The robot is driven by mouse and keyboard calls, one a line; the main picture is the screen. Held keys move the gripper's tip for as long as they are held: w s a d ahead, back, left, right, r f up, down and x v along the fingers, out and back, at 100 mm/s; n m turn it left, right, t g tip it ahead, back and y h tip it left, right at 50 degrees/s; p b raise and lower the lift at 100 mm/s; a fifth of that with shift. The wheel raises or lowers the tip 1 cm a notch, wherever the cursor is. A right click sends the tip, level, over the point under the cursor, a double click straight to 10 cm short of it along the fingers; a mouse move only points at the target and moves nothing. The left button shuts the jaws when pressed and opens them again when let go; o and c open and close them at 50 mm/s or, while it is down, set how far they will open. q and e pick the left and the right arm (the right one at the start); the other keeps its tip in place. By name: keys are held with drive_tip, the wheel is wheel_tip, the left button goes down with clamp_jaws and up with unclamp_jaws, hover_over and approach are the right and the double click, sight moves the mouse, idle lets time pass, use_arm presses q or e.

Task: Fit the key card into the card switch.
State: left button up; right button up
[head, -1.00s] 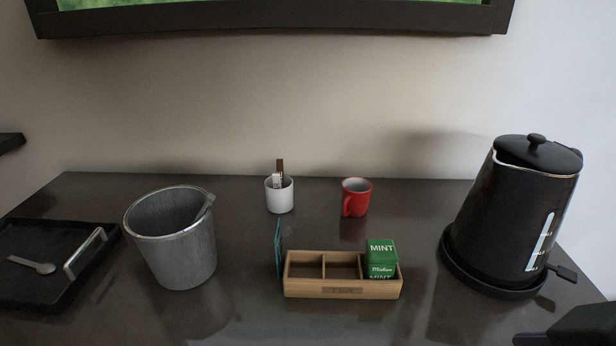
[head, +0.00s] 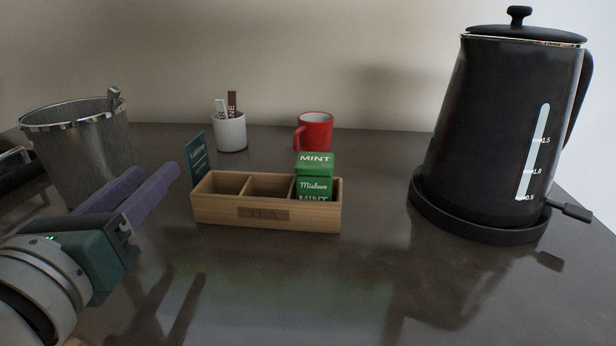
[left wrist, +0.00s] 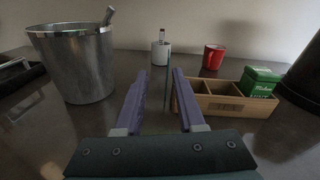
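The key card (head: 198,162) is a thin teal card standing upright at the left end of the wooden tea box. In the left wrist view the card (left wrist: 167,85) shows nearly edge-on, in line with the gap between my fingers. My left gripper (head: 150,182) has purple fingers, spread apart and empty, pointing toward the card from its near left side. Its fingertips also show in the left wrist view (left wrist: 161,72), short of the card. The card switch is not in view. My right gripper is not in view.
The wooden tea box (head: 215,208) holds green mint tea packets (head: 315,180) at its right end. A metal bucket (head: 75,150) stands at the left. A white cup (head: 230,133) with sticks and a red mug (head: 314,133) stand behind. A black kettle (head: 490,120) stands right. The front counter is clear.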

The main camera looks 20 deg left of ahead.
sight(197, 151)
use_arm(q)
drive_tip(key=w, duration=0.1)
drive_tip(key=w+m, duration=0.1)
drive_tip(key=w+m+h+p, duration=0.1)
drive_tip(key=w, duration=0.1)
drive_tip(key=shift+d+f+t, duration=0.1)
drive_tip(key=shift+f+t, duration=0.15)
drive_tip(key=shift+t, duration=0.05)
drive_tip(key=shift+f+x, duration=0.15)
drive_tip(key=shift+x, duration=1.45)
drive_tip(key=shift+f+x, duration=0.15)
drive_tip(key=shift+x, duration=1.4)
clamp_jaws()
